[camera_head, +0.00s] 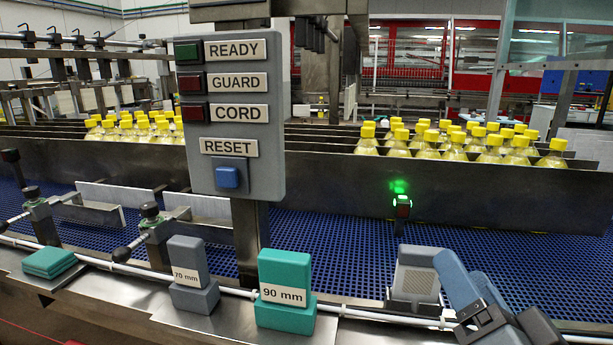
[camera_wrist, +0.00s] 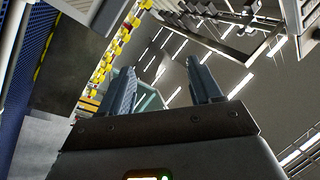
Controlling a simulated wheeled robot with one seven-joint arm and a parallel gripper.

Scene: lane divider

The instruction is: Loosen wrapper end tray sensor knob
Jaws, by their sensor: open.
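Two clamps with black knobs stand on the rail at the left, a left one (camera_head: 31,193) and a nearer one (camera_head: 150,211). I cannot tell which knob is the tray sensor's. A small sensor-like post with a glowing green light (camera_head: 402,206) stands by the lane wall at the right. My gripper (camera_head: 458,268) is at the lower right, well away from the left knobs. In the wrist view its two blue-grey fingers (camera_wrist: 163,75) are spread apart with nothing held, pointing toward the ceiling. No knob is clear in that view.
A control panel (camera_head: 234,125) on a post stands over the blue belt (camera_head: 330,240). Grey 70 mm (camera_head: 188,262) and teal 90 mm (camera_head: 285,285) blocks stand on the front ledge. A teal block (camera_head: 49,262) lies at left. A grey box (camera_head: 414,275) stands near my gripper. Yellow-capped bottles fill the lanes.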

